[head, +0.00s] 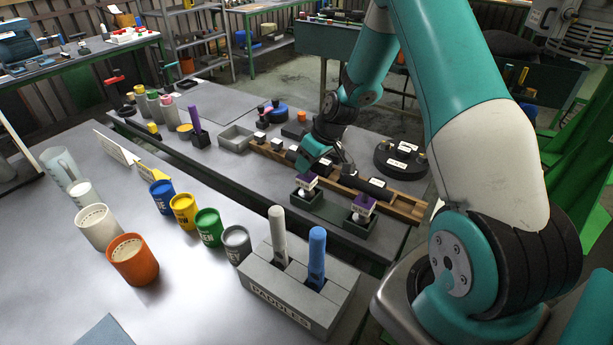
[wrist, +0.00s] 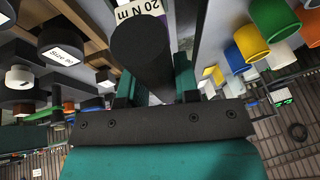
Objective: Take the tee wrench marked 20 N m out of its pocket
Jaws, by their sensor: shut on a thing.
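My gripper (head: 318,158) is shut on the tee wrench, low over the rack on the far bench. In the wrist view, the wrench's dark round bar (wrist: 143,55) runs between the fingers of my gripper (wrist: 155,92). A white label with purple (wrist: 150,8) reading 20 N m shows just past it, cut by the top edge. In the head view, a purple-topped piece with a white label (head: 306,180) stands in a dark block just below my gripper. I cannot tell whether it is part of the held wrench. The wrench's lower end and pocket are hidden.
A similar purple-topped piece (head: 363,206) stands in another dark block close by, to the right. The wooden rack (head: 404,205) with dark labelled pieces runs beside my gripper. A round black stand (head: 401,160) is at the right. The paddle block (head: 262,285) and several coloured cups are nearer.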

